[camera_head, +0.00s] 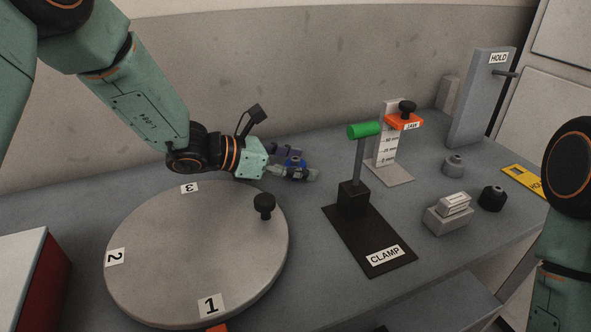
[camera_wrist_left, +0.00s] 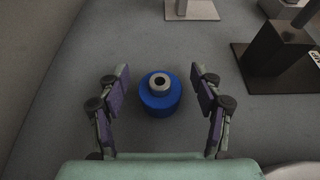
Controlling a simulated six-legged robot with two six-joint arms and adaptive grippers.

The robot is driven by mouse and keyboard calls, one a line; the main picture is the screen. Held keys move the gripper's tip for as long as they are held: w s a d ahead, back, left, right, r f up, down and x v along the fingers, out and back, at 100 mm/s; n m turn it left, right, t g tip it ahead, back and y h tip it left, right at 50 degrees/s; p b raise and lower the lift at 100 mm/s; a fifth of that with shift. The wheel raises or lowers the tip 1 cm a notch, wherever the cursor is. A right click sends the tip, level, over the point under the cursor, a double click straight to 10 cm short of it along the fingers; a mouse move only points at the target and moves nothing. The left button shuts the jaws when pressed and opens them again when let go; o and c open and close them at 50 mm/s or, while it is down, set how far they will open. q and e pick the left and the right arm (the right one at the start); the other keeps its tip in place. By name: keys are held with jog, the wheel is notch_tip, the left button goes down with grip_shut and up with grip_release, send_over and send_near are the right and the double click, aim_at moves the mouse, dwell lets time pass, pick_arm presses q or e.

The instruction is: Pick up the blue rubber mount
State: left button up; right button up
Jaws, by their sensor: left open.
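The blue rubber mount (camera_wrist_left: 160,98) is a round blue block with a pale metal collar and a dark hole on top. In the left wrist view my left gripper (camera_wrist_left: 161,92) is open. Its two fingers stand apart on either side of the mount, with a gap on each side. My right gripper is not in view; only part of my right arm shows at the right edge.
A turntable (camera_head: 150,250) with a black knob lies in front of my left arm. Right of the mount are a black clamp base (camera_head: 385,232) with a green-handled lever and a gauge stand (camera_head: 388,150). Grey and black mounts (camera_head: 491,199) and a small block (camera_head: 447,220) stand further right.

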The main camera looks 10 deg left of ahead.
pick_arm(q)
jog(key=shift+a, duration=0.1)
jog(key=shift+c, duration=0.4)
jog(key=shift+r, duration=0.1)
jog(key=c, duration=1.2)
